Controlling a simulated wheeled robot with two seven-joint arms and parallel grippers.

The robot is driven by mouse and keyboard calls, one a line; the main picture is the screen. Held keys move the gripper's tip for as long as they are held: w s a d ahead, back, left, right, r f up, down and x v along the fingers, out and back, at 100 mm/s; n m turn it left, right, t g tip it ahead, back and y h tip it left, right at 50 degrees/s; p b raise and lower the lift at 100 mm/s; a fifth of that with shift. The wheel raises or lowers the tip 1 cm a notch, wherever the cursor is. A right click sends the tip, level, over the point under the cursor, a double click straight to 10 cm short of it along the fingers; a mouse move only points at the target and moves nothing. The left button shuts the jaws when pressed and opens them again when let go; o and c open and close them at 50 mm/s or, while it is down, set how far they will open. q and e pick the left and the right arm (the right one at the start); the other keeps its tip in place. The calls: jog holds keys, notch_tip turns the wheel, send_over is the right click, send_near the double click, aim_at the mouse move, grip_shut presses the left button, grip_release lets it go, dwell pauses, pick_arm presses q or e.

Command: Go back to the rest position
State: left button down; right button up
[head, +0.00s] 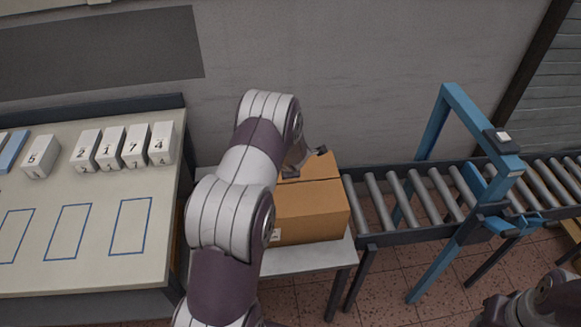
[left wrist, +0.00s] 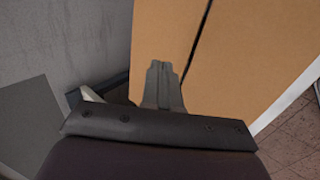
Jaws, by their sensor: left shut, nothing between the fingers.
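My left arm rises from the bottom middle of the head view and bends over the box. Its gripper (head: 318,152) is small and partly hidden by the wrist, above the back of the cardboard box (head: 312,212). In the left wrist view the two fingers of my left gripper (left wrist: 162,68) are together, with nothing between them. The brown box top (left wrist: 235,75) with its dark seam is behind them. I cannot tell how far the fingers are from the box. Part of my right arm shows at the bottom right of the head view; its fingers are not visible.
The box stands on a light table (head: 300,261), beside a roller conveyor (head: 405,200) with a blue frame (head: 432,130) over it. At the left, a table (head: 80,197) carries several numbered white blocks (head: 110,146) and blue outlined rectangles. A grey wall is behind.

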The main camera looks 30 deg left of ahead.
pick_arm(q)
notch_tip(320, 180, up, 10)
jog(key=p, duration=0.3)
jog(key=s+d+f+m+g+h+b, duration=0.15)
jog(key=s+d+m+h, duration=0.35)
jog(key=s+d+m, duration=0.6)
jog(key=s+d+r+m+g, duration=0.1)
jog(key=s+d+r+m, duration=0.2)
jog(key=s+d+m, duration=0.2)
jog(key=s+d+r+m+g+b, duration=0.1)
jog(key=s+d+r+m, duration=0.3)
jog(key=s+m, duration=0.5)
jog(key=shift+s+d+m+g+b, duration=0.3)
jog(key=shift+d+m+g, duration=0.05)
jog(key=shift+d+m, duration=0.25)
pick_arm(e)
jog(key=shift+w+d+r, duration=0.15)
jog(key=shift+r, duration=0.4)
